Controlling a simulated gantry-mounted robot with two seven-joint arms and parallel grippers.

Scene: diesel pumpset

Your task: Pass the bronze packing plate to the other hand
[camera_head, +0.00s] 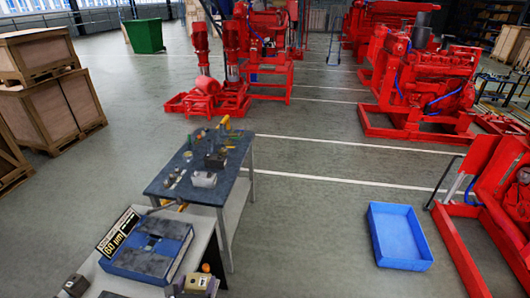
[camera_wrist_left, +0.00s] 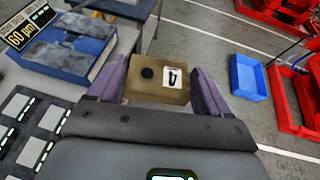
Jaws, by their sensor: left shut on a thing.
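The bronze packing plate (camera_wrist_left: 145,92) is a tan block with a black round spot and a white label bearing a dark mark. In the left wrist view it sits between the purple fingers of my left gripper (camera_wrist_left: 158,85), which is shut on it. In the head view a small tan block (camera_head: 200,283), seemingly the same plate, shows at the bottom edge, right of the blue case. My left gripper (camera_head: 190,286) there is mostly cut off by the frame. My right gripper shows in neither view.
A blue case (camera_head: 148,262) and a "60 µm" sign (camera_head: 117,232) are on the near bench. A dark blue table (camera_head: 165,188) with small parts stands behind. A blue bin (camera_head: 398,236) is on the floor at right, near red pumpsets (camera_head: 425,85). Floor between is clear.

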